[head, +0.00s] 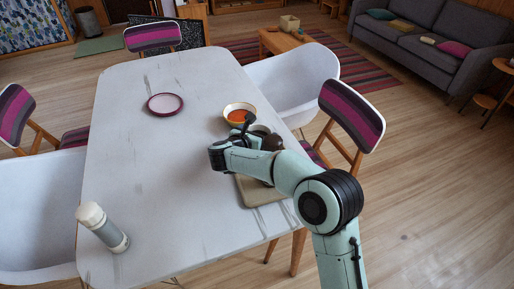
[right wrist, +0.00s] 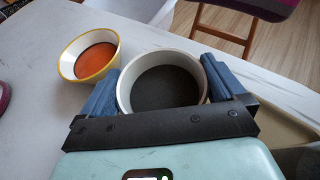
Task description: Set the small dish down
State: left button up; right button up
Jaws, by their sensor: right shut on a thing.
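The small dish (right wrist: 161,88) is round, with a pale rim and a dark grey inside. In the right wrist view it sits between the two blue fingers of my right gripper (right wrist: 160,80), which is shut on it. In the head view my right gripper (head: 250,132) is over the right side of the white table (head: 150,150) and hides most of the dish. I cannot tell whether the dish touches the tabletop. My left gripper is in neither view.
A yellow-rimmed bowl with orange inside (head: 239,113) stands close beyond the dish. A beige board (head: 262,194) lies under my right arm at the table's right edge. A purple-rimmed plate (head: 165,104) and a grey-white bottle (head: 103,228) stand farther left. The table's middle is clear.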

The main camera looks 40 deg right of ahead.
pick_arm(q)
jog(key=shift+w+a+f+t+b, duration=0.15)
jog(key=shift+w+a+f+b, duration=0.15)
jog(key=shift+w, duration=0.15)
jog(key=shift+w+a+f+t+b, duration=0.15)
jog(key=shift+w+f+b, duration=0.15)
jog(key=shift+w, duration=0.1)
pick_arm(e)
notch_tip(320, 180, down, 6)
jog(key=shift+r, duration=0.15)
jog(key=o, duration=0.7)
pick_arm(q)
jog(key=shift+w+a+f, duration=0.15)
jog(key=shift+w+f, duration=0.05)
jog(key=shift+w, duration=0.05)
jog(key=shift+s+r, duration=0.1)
